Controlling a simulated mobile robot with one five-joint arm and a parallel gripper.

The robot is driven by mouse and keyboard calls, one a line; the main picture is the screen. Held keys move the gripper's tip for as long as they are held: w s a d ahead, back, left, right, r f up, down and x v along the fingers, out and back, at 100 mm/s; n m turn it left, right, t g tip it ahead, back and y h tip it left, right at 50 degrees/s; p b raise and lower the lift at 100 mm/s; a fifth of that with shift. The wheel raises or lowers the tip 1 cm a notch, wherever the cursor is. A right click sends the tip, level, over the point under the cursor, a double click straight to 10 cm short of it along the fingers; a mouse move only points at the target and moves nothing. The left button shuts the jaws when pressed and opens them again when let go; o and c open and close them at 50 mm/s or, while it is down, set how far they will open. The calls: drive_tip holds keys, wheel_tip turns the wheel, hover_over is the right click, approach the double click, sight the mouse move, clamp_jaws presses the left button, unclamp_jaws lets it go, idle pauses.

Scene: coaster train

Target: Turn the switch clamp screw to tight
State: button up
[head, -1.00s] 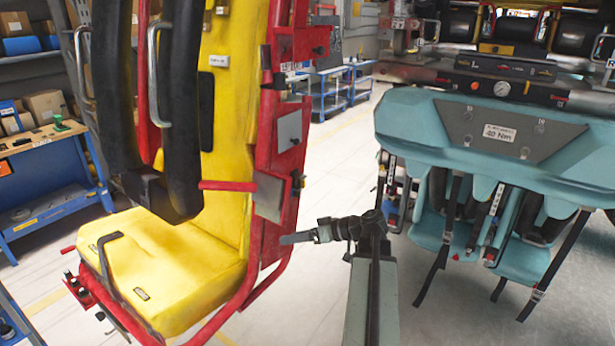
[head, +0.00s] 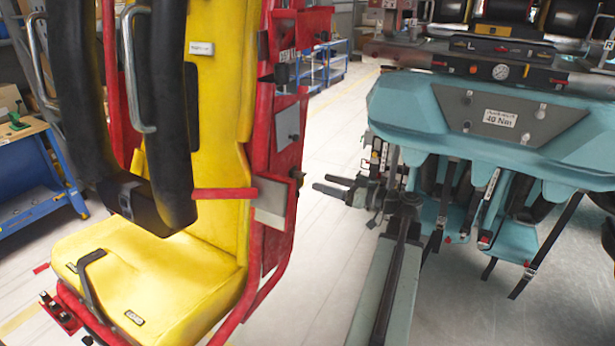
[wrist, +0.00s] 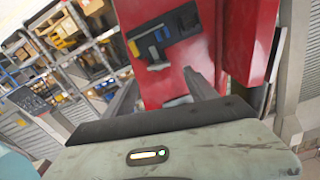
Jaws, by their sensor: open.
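My gripper (head: 322,183) is open and empty in the head view, in the gap just right of the red side frame (head: 278,215) of the yellow seat. Its fingers point left toward the frame, apart from it. Grey plates (head: 289,127) and small dark knobs sit on this frame. In the wrist view, a red panel (wrist: 185,75) lies ahead of the fingers. It carries a black and blue fitting (wrist: 152,42) with a small yellow mark. I cannot tell which part is the switch clamp screw, or how it is turned.
The yellow seat (head: 150,270) with black padded restraints (head: 165,90) fills the left. A teal seat unit (head: 430,115) with hanging straps stands close on the right. A blue workbench (head: 35,185) is at far left. Pale floor (head: 335,125) lies open between the seats.

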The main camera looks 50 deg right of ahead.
sight(303, 176)
drive_tip(key=x, duration=0.6)
drive_tip(key=shift+w, duration=0.4)
drive_tip(key=shift+f, duration=0.1)
drive_tip(key=c, duration=1.4)
